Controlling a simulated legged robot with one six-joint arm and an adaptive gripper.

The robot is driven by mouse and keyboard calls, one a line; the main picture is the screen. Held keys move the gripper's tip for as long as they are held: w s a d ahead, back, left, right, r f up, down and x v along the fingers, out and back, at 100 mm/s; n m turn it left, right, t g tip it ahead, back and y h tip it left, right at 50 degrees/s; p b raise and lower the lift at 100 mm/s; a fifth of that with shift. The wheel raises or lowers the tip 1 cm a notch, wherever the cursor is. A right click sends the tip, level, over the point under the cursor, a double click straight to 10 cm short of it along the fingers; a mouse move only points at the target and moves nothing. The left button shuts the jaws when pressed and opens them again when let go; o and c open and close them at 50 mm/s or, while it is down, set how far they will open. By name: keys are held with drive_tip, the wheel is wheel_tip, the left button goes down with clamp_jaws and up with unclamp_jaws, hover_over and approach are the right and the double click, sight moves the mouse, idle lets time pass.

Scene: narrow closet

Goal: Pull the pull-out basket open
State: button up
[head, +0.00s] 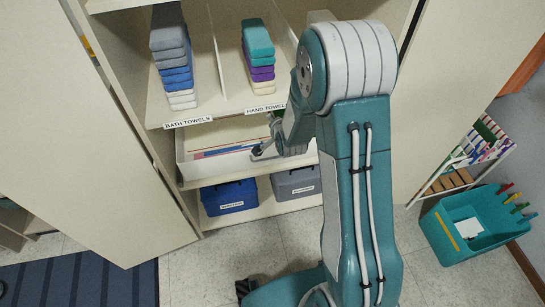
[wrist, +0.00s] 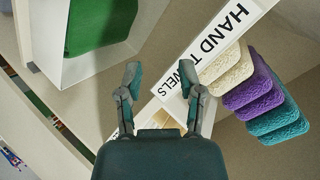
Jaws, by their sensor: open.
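The pull-out basket (head: 215,168) looks like a shallow pale tray in the closet bay, below the shelf labelled for towels. Flat items with blue and orange edges lie in it. Its right part is hidden by my arm. My gripper (head: 262,150) is at its front right, close to the front rim; I cannot tell whether it touches. In the wrist view my gripper (wrist: 160,90) is open, with nothing seen between its fingers. The basket's front is not clearly visible in that view.
Folded bath towels (head: 173,65) and hand towels (head: 258,58) are stacked above. A blue bin (head: 228,197) and a grey bin (head: 295,183) stand below. A closet door (head: 85,150) stands at left. A teal caddy (head: 468,230) is at right. Tiled floor (head: 220,255) in front is partly clear.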

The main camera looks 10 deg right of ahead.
wheel_tip(320, 180, down, 13)
drive_tip(key=m+t, duration=0.2)
drive_tip(key=m, duration=0.2)
drive_tip(key=m+t, duration=0.2)
drive_tip(key=m, duration=0.1)
approach(273, 157)
drive_tip(key=w+f, duration=0.1)
drive_tip(key=w, duration=0.5)
drive_tip(key=w+f, duration=0.1)
drive_tip(key=w, duration=0.3)
drive_tip(key=shift+d+f, duration=0.15)
drive_tip(key=shift+f, duration=0.15)
drive_tip(key=shift+c, duration=0.3)
clamp_jaws()
